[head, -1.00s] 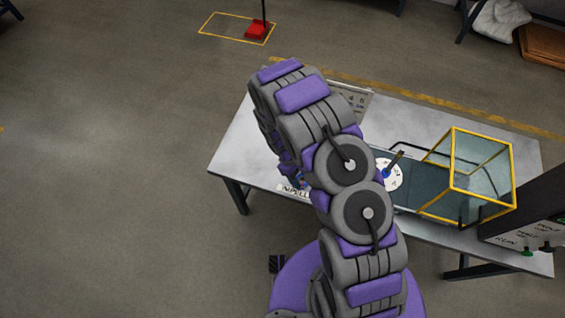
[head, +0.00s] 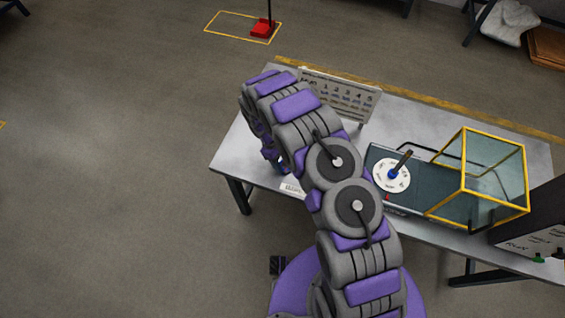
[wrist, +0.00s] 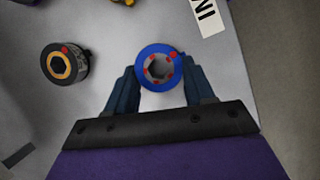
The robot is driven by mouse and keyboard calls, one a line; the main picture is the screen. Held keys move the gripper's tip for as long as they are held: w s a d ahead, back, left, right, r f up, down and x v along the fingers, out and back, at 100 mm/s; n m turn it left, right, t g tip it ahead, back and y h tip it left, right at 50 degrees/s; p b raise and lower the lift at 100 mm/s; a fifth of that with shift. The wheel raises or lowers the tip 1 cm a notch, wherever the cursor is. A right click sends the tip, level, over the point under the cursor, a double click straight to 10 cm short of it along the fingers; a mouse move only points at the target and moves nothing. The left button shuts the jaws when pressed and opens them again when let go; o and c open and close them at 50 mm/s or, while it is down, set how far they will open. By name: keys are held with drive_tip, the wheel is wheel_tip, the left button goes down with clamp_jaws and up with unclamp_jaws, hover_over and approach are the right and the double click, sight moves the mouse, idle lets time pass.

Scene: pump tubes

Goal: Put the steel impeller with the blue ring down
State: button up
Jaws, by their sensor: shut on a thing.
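The impeller with the blue ring (wrist: 143,79) is in the wrist view, seen end-on, with a grey hollow centre and red dots around it. My gripper (wrist: 160,82) is shut on it, one dark finger on each side. The pale tabletop (wrist: 109,26) lies beneath; I cannot tell whether the impeller touches it. In the head view my arm hides most of the gripper and the impeller, above the left end of the table (head: 233,153).
A black part with an orange-tan ring (wrist: 66,65) stands left of the impeller. A white label (wrist: 208,14) lies at upper right. In the head view, a sign board (head: 340,95), a white dial (head: 391,174) and a yellow-framed clear box (head: 490,170) stand on the table.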

drive_tip(key=shift+a+f, duration=0.2)
drive_tip(key=shift+a, duration=0.2)
drive_tip(key=o, duration=1)
drive_tip(key=shift+d, duration=0.1)
drive_tip(key=o, duration=0.3)
drive_tip(key=shift+d, duration=0.3)
drive_tip(key=shift+a+r, duration=0.15)
drive_tip(key=shift+a, duration=0.05)
